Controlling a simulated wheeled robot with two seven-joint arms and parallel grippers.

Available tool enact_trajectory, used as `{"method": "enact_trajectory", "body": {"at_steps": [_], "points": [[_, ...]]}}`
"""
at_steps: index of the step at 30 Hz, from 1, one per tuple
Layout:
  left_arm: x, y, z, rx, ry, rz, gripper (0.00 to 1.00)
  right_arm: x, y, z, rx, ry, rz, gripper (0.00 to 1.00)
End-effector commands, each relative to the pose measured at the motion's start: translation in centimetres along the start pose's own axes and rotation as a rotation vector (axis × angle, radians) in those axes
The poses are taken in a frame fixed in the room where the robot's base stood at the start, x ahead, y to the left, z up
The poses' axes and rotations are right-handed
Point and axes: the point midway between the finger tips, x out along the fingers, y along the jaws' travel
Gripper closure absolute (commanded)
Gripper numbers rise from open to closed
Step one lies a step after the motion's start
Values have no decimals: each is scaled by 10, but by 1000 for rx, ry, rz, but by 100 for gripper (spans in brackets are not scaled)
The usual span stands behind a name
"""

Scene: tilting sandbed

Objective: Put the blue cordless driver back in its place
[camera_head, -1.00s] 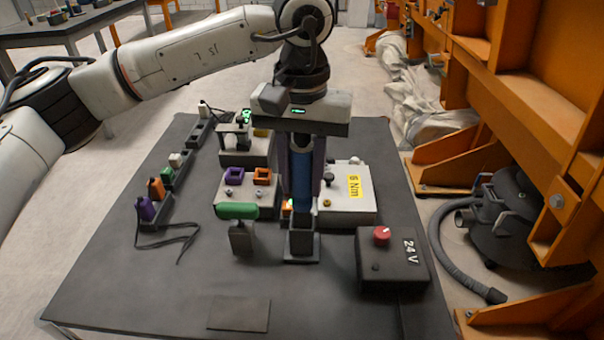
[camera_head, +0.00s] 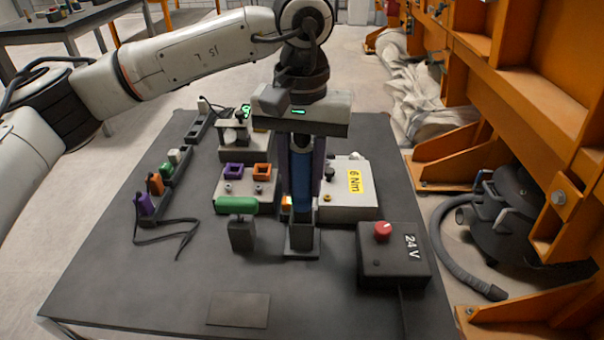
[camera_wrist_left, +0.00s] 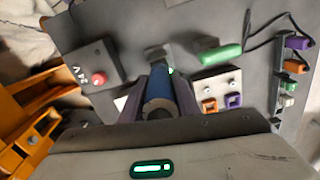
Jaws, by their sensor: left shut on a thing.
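My left gripper (camera_head: 301,170) is shut on the blue cordless driver (camera_head: 300,190), which it holds upright with its purple-grey fingers on either side. The driver's lower end is at a dark square holder (camera_head: 301,243) on the table; I cannot tell how deep it sits in it. In the left wrist view the driver (camera_wrist_left: 160,95) shows between the fingers, its rounded end toward the camera. The holder (camera_wrist_left: 157,54) lies just beyond it there. My right gripper does not show.
A green-handled tool (camera_head: 237,206) stands just left of the holder. A grey box marked 6 Nm (camera_head: 345,203) is behind, and a dark 24 V box with a red knob (camera_head: 392,263) is at the right. A rack with coloured pieces (camera_head: 165,190) lies left. The table's front is mostly clear.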

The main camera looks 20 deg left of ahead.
Motion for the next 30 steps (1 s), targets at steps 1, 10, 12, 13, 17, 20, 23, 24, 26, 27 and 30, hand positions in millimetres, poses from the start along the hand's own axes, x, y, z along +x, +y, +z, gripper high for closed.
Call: {"method": "enact_trajectory", "body": {"at_steps": [1,10,12,13,17,20,23,24,26,27,30], "points": [[1,0,0,0,2,2,97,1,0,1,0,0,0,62],[8,0,0,0,2,2,97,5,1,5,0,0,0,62],[10,0,0,0,2,2,97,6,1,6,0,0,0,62],[10,0,0,0,2,2,97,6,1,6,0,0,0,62],[14,0,0,0,2,2,97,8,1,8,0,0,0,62],[16,0,0,0,2,2,97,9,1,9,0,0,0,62],[18,0,0,0,2,2,97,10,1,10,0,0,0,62],[19,0,0,0,2,2,97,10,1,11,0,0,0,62],[20,0,0,0,2,2,97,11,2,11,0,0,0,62],[21,0,0,0,2,2,97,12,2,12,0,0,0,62],[21,0,0,0,2,2,65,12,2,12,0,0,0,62]]}}
